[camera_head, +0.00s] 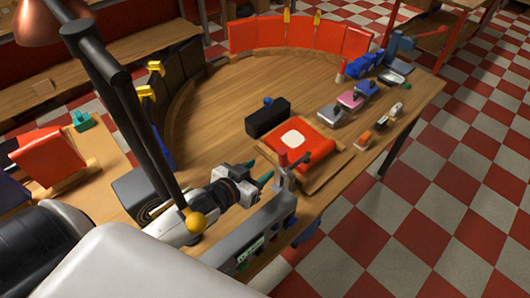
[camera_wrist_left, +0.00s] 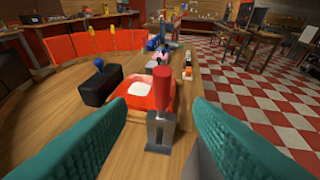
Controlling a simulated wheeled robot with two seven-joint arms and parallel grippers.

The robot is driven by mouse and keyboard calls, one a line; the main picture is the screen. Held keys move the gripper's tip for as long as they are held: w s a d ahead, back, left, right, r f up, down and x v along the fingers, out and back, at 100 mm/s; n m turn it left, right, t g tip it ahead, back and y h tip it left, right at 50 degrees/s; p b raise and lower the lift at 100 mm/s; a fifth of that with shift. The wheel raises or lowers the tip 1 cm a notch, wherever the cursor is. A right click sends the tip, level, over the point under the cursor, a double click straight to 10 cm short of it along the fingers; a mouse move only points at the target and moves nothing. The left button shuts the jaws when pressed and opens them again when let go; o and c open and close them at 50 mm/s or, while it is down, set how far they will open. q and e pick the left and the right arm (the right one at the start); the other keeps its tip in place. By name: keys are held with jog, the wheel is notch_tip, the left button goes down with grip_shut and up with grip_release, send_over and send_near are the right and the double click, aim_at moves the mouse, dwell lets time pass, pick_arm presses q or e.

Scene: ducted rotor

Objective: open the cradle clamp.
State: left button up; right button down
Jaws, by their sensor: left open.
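A small grey metal clamp with a red upright handle (camera_head: 283,160) stands at the near edge of the red cradle pad, which has a white square (camera_head: 292,138). In the left wrist view the clamp's red handle (camera_wrist_left: 161,88) rises from its grey bracket (camera_wrist_left: 160,134), straight ahead between my fingers. My left gripper (camera_head: 259,174), with teal fingertips, is open just left of the clamp in the head view. The fingers lie to either side of the handle in the wrist view; I see no contact. My right gripper is not in view.
A black block with a blue knob (camera_head: 267,118) stands behind the pad. A grey box with a green panel (camera_head: 258,240) sits near the front edge. Small tools line the right side. A black lamp arm (camera_head: 135,120) crosses in front at left. Bare wood lies left of the block.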

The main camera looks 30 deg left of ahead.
aim_at(280, 158)
pick_arm(q)
jog(key=x, duration=0.2)
jog(key=p+x, duration=0.1)
jog(key=x, duration=0.1)
jog(key=p+x, duration=0.1)
jog(key=x, duration=0.1)
jog(key=shift+w+d+r, duration=0.15)
jog(key=shift+d+r, duration=0.05)
jog(key=shift+d, duration=0.15)
jog(key=x, duration=0.2)
jog(key=p+x, duration=0.1)
jog(key=x, duration=0.1)
jog(key=shift+w+a+f+p, duration=0.15)
jog(key=shift+w+f+p, duration=0.15)
jog(key=shift+w+f, duration=0.3)
jog(key=shift+w, duration=0.2)
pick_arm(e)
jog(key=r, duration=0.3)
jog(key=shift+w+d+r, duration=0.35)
pick_arm(q)
grip_shut()
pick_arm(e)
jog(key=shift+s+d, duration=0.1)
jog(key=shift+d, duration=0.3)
